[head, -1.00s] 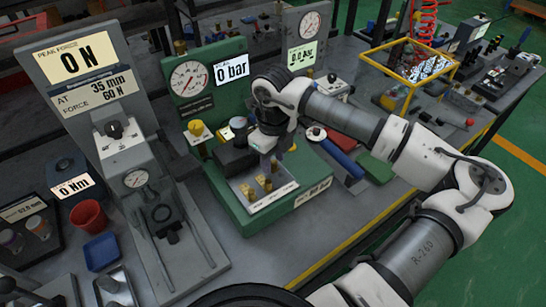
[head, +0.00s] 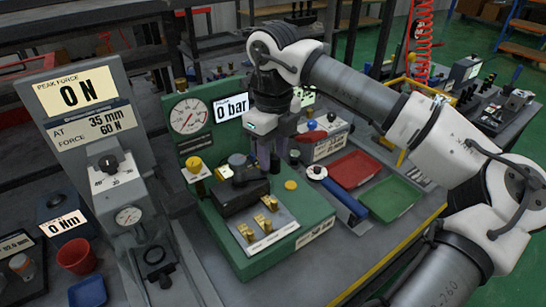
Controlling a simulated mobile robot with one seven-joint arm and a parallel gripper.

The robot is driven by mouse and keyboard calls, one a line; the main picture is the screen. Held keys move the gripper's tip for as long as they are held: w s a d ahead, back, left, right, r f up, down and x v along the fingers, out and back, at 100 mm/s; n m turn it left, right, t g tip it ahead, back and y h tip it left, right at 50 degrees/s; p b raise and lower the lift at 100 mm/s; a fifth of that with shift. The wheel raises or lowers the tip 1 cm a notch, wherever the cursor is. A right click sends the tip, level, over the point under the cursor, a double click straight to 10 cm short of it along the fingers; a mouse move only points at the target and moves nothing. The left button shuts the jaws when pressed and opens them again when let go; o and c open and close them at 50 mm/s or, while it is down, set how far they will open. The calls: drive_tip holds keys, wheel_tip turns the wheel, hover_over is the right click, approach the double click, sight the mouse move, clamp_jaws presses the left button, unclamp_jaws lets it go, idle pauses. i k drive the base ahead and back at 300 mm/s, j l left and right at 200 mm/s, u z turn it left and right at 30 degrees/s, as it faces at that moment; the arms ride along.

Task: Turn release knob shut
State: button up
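The green test stand (head: 222,248) has a round gauge (head: 190,116), a display reading 0 bar (head: 232,108) and a dark block (head: 240,196) on its base. A yellow knob (head: 194,168) stands at the left. A grey round knob (head: 237,160) and a black knob (head: 275,167) are by the block. Which is the release knob, I cannot read. My gripper (head: 268,155) points down just behind and right of the block. Its fingers are small and partly merged with the dark background. I cannot tell their gap or any contact with a knob.
A force tester (head: 85,100) reading 0 N stands close at the left. A red cup (head: 76,257) and a blue tray (head: 88,292) are at lower left. A blue-handled tool (head: 343,200), a red tray (head: 355,170) and a green tray (head: 392,198) lie to the right.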

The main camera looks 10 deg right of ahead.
sight(193, 165)
drive_tip(key=k, duration=1)
